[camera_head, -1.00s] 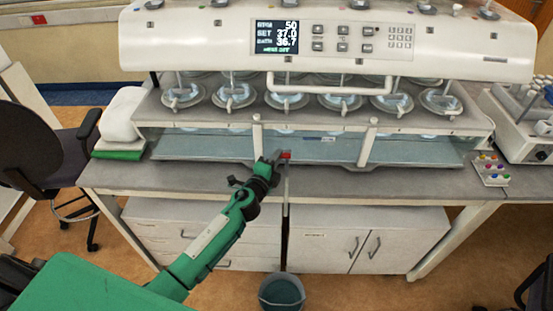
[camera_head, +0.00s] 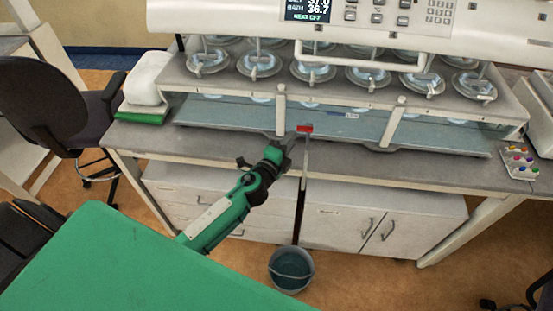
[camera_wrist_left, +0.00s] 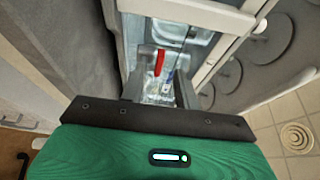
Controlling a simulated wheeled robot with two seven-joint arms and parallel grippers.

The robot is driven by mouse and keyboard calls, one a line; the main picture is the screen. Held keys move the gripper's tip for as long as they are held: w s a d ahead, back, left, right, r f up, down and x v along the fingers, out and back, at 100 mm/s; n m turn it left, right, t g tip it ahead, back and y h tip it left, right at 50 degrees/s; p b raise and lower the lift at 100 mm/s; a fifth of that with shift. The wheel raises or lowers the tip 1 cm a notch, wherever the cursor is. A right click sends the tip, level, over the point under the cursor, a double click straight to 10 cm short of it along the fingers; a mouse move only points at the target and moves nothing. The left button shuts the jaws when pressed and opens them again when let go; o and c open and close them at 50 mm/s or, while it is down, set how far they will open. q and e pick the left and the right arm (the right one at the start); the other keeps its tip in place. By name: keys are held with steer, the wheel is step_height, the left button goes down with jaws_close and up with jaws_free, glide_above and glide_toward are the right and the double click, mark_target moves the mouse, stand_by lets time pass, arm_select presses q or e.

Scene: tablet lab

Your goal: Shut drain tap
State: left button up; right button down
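The drain tap has a red handle (camera_head: 305,128) at the front edge of the water bath (camera_head: 355,127), and it looks crosswise to the thin pipe below it. The red handle (camera_wrist_left: 160,62) also shows in the wrist view, ahead of the gripper's dark front edge. My left gripper (camera_head: 292,142) is just left of and below the handle, with a small gap visible. My right gripper is out of view.
A bucket (camera_head: 291,270) stands on the floor below the tap. Glass vessels (camera_head: 314,71) sit in the deck above the bath. A white bundle on a green item (camera_head: 145,112) lies at left, and a tray of coloured pieces (camera_head: 520,162) at right. Cabinets are under the bench.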

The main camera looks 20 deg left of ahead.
arm_select(q)
steer(key=s+a+b, duration=0.1)
steer(key=s+b, duration=0.1)
steer(key=s, duration=0.6)
steer(key=shift+s, duration=0.15)
steer(key=shift+f, duration=0.1)
steer(key=s+a+f+n+g+y, duration=0.1)
steer(key=s+a+f+n+g, duration=0.15)
steer(key=f, duration=0.85)
steer(key=s+a+f+n+g+y, duration=0.1)
steer(key=f+n+g, duration=0.15)
steer(key=f, duration=0.95)
steer(key=s+a+f+n+g, duration=0.1)
steer(key=s+f+n+g, duration=0.1)
steer(key=s+f, duration=0.45)
steer(key=s+a+f+n+g, duration=0.15)
steer(key=s+f, duration=0.25)
steer(key=f, duration=0.5)
steer(key=s+f+n+g, duration=0.2)
steer(key=s+f, duration=0.4)
steer(key=s, duration=0.4)
steer(key=s+d+f+n+g, duration=0.1)
steer(key=s+f+n+g, duration=0.2)
steer(key=s+f, duration=0.3)
steer(key=s+d+f+n+g, duration=0.1)
steer(key=s+f+n+g, duration=0.2)
steer(key=s, duration=1.3)
step_height(320, 180, down, 4)
steer(key=shift+s+d+r, duration=0.15)
steer(key=shift+d, duration=0.1)
